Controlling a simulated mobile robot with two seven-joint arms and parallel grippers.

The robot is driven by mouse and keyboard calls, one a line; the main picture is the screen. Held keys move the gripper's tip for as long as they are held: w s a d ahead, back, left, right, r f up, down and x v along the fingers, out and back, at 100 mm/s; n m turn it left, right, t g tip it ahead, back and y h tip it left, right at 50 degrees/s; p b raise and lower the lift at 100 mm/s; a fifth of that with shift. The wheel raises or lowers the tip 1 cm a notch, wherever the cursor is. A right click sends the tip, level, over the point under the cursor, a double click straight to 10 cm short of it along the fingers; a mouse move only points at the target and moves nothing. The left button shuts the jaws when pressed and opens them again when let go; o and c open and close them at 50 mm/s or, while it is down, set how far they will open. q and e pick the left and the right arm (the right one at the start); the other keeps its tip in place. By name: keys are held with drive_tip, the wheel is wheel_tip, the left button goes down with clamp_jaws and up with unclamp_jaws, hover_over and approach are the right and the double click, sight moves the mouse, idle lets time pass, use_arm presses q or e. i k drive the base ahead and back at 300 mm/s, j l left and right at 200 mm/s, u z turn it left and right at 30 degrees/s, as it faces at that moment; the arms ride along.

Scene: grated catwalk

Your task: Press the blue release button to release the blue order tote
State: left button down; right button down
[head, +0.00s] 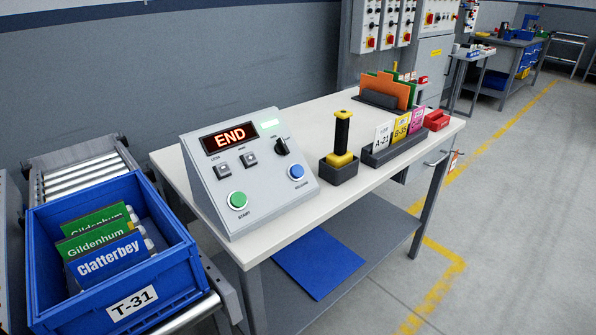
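The blue release button (296,172) is a round blue cap at the lower right of the sloped grey control box (262,190) on the white table. The box's red display reads END, and a small green lamp is lit at its top right. The blue order tote (190,262), labelled T-31, sits on the roller conveyor at the left, beside the table. It holds two green Gildenhum boxes (96,238) and a blue Clatterbey box (108,260). Neither of my grippers shows in the head view.
A green start button (238,200), two small switches and a black knob share the panel. Right of the box stand a black-handled yellow tool (342,140) in a dark holder and a card rack (392,152). The tabletop's front right (372,185) is clear.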

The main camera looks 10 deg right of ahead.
sight(297, 171)
drive_tip(key=i+l, duration=0.15)
drive_tip(key=l, duration=0.2)
drive_tip(key=i+l, duration=0.1)
drive_tip(key=l, duration=0.25)
drive_tip(key=i+l, duration=0.15)
drive_tip(key=l, duration=0.2)
drive_tip(key=i+l, duration=0.1)
drive_tip(key=l, duration=0.25)
drive_tip(key=u, duration=1.55)
